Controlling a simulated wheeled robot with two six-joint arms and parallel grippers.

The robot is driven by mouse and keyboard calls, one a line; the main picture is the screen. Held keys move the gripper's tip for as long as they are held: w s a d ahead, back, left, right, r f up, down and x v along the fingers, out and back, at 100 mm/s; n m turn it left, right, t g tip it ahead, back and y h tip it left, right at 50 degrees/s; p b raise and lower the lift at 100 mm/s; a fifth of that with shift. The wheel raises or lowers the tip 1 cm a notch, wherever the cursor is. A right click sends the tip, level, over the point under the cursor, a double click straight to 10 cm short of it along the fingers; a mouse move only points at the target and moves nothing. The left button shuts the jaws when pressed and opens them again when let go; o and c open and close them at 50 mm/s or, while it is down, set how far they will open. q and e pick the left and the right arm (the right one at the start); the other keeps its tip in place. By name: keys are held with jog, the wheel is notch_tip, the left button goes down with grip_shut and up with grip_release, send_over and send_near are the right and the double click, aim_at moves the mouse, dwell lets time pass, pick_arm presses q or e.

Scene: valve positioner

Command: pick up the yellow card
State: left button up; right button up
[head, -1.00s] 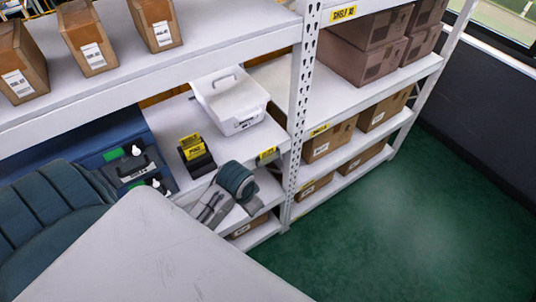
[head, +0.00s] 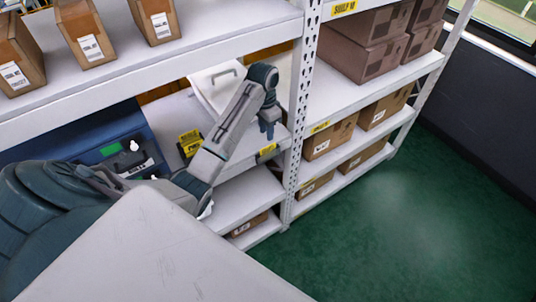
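The yellow card (head: 189,138) stands on the middle shelf, with dark lettering on it. Its black holder, clear in the earlier frame, is now mostly hidden behind my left arm. My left gripper (head: 267,130) points down over the right part of the same shelf, to the right of the card and apart from it. Its fingers are small and dark, and I cannot tell whether they are open or shut. I see nothing held in it. My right gripper is not in view.
A white lidded bin (head: 207,82) stands behind my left arm, partly hidden. A blue case (head: 105,150) is left of the card. The perforated shelf upright (head: 301,110) is close to the right of my gripper. The upper shelf (head: 150,62) overhangs with cardboard boxes.

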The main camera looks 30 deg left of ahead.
aim_at(266, 147)
pick_arm(q)
jog(key=f+p, duration=0.2)
jog(key=f, duration=0.1)
jog(key=f+p, duration=0.1)
jog(key=shift+s+d+f, duration=0.1)
jog(key=shift+s+f, duration=0.2)
jog(key=shift+f, duration=0.4)
jog(key=shift+w+f, duration=0.1)
jog(key=shift+f, duration=0.15)
grip_shut()
